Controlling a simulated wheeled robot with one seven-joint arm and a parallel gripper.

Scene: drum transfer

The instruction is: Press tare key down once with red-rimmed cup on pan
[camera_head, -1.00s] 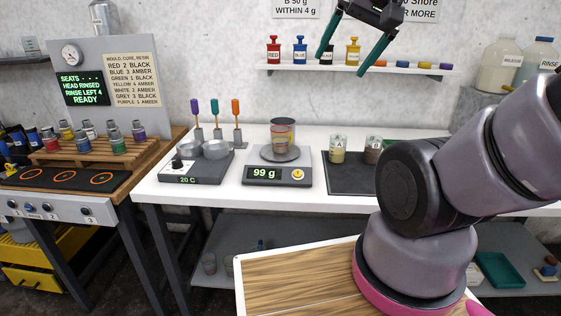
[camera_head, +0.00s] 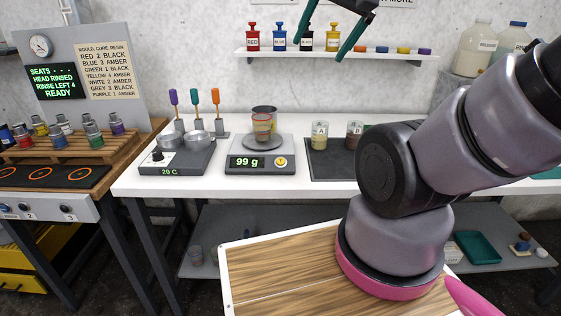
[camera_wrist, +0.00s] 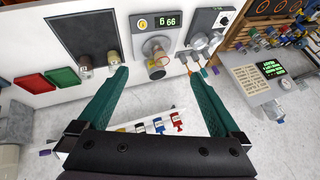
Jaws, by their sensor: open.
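The scale (camera_head: 262,167) stands on the white bench and its green display (camera_head: 246,162) reads 99 g. Its round yellow tare key (camera_head: 281,162) is right of the display; it also shows in the wrist view (camera_wrist: 142,23). The red-rimmed cup (camera_head: 262,128) stands upright on the round pan (camera_head: 262,144), with a dark container (camera_head: 266,110) close behind it. My gripper (camera_head: 320,52) is open and empty, high above the bench near the wall shelf. In the wrist view my gripper (camera_wrist: 161,72) has its green fingers wide apart, with the cup seen between them.
Left of the scale is a hotplate unit (camera_head: 177,158) with metal bowls and coloured upright tools behind. A dark mat (camera_head: 325,165) with jars A and B lies to the right. A wall shelf (camera_head: 340,54) holds coloured bottles near my gripper. A wooden-topped surface (camera_head: 290,270) is in front.

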